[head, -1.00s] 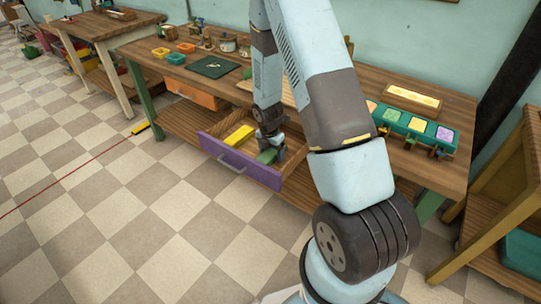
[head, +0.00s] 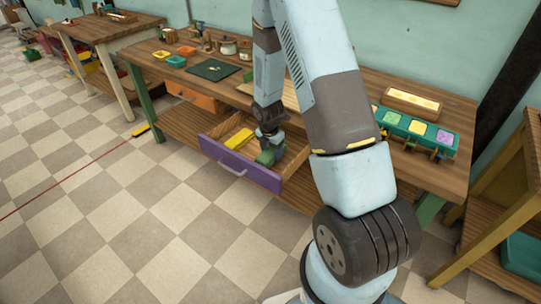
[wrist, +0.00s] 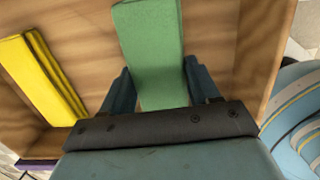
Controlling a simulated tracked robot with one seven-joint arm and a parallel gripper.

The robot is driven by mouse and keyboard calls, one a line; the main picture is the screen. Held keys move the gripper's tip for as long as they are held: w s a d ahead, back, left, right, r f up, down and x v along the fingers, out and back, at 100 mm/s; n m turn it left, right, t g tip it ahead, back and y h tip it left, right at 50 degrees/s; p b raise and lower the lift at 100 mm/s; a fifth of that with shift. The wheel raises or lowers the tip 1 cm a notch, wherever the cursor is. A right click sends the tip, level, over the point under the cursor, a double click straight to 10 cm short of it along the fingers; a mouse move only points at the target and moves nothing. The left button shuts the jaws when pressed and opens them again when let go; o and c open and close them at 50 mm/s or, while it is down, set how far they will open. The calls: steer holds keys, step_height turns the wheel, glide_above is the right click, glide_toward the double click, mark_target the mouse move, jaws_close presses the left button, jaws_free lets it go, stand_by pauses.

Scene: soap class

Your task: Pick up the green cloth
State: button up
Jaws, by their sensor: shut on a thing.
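The green cloth (wrist: 152,50) is a folded flat strip between the two fingers of my gripper (wrist: 157,92) in the wrist view. My gripper is shut on it, with the cloth's far end reaching out past the fingertips. In the head view my gripper (head: 270,152) is at the open drawer with the purple front (head: 238,164). The green cloth (head: 266,157) shows there only as a small patch at the gripper. I cannot tell whether the cloth touches the drawer floor.
A folded yellow cloth (wrist: 40,80) lies in the drawer to the left of the green one. The drawer's wooden walls (wrist: 262,50) stand close around my gripper.

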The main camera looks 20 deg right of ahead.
steer(key=s+r, duration=0.3)
steer(key=s, duration=0.1)
steer(key=s+r, duration=0.7)
steer(key=s, duration=0.1)
steer(key=shift+s+d+r, duration=0.1)
steer(key=shift+d+r, duration=0.1)
steer(key=shift+d, duration=0.15)
steer(key=shift+s+r, duration=0.2)
steer(key=shift+s, duration=0.3)
steer(key=shift+s+r, duration=0.2)
steer(key=shift+s, duration=0.25)
